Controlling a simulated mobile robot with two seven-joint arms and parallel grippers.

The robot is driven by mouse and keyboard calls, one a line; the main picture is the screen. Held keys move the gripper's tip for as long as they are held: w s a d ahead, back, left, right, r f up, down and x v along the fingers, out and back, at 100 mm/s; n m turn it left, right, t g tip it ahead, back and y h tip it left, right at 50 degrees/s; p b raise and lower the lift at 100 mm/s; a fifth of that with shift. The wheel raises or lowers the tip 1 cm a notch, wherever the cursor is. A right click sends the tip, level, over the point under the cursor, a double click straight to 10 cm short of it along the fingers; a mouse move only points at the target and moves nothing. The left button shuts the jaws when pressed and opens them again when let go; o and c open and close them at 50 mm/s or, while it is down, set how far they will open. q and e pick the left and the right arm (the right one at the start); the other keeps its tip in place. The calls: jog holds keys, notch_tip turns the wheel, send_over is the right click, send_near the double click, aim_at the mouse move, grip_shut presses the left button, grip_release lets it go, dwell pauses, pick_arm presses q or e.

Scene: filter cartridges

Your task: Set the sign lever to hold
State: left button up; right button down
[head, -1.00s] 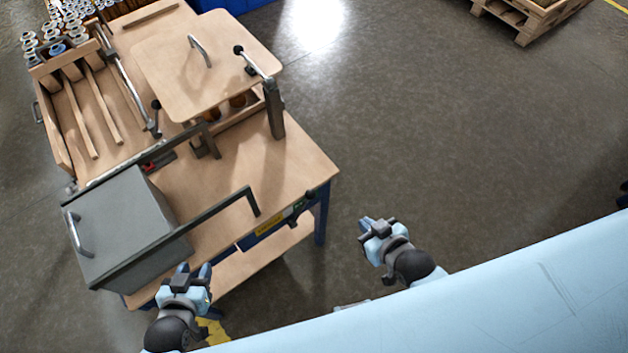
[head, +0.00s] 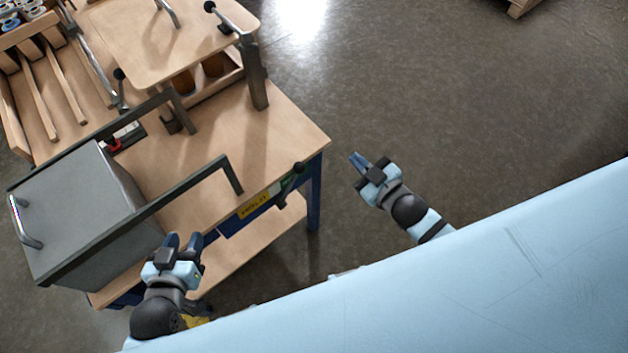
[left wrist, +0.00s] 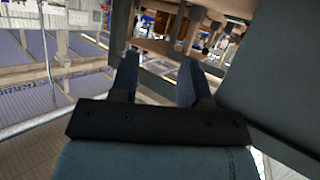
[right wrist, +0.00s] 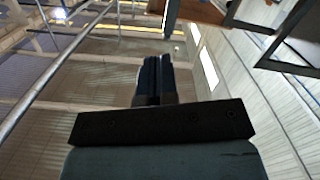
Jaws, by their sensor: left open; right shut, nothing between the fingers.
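The sign lever (head: 297,169) has a dark knob and sits at the table's front edge, near the right corner, beside a green patch. Next to it is a yellow sign (head: 255,203) whose lettering is too small to read surely. My right gripper (head: 359,160) is shut and empty, in the air to the right of the lever and apart from it; its closed fingers show in the right wrist view (right wrist: 158,75). My left gripper (head: 183,241) is open and empty near the table's front left; its spread fingers show in the left wrist view (left wrist: 158,75).
A grey lidded box (head: 75,215) with dark rails stands on the wooden table (head: 275,135) at the left. Behind are a wooden board with a handle (head: 135,40), a slotted wooden tray (head: 15,120) and a red part (head: 114,145).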

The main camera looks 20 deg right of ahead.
pick_arm(q)
jog(key=d+f+t+h+b, duration=0.3)
jog(key=f+b, duration=0.6)
jog(key=b, duration=1.9)
jog(key=d+h, duration=0.1)
jog(key=d, duration=0.1)
jog(key=shift+w+d+f+m+h, duration=0.25)
jog(key=shift+w+d+m+h, duration=0.05)
jog(key=shift+w+m, duration=0.1)
pick_arm(e)
jog(key=w+d+f+n+g+y, duration=0.2)
jog(key=f+n+g+y, duration=0.4)
jog(key=n, duration=0.6)
jog(key=w+d+f+n+g+y, duration=0.3)
jog(key=f+n+g+y, duration=0.3)
jog(key=f+n+y, duration=0.4)
jog(key=w+n, duration=0.1)
jog(key=n, duration=0.1)
jog(key=shift+d+n+g, duration=0.15)
jog(key=shift+n+g, duration=0.25)
pick_arm(q)
jog(key=f+b, duration=0.1)
jog(key=f+m+b, duration=0.1)
jog(key=b, duration=0.1)
jog(key=shift+w+a+f+g, duration=0.1)
jog(key=shift+w+f+g, duration=0.25)
jog(key=shift+g, duration=0.05)
pick_arm(e)
jog(key=x, duration=1.4)
jog(key=shift+r, duration=0.25)
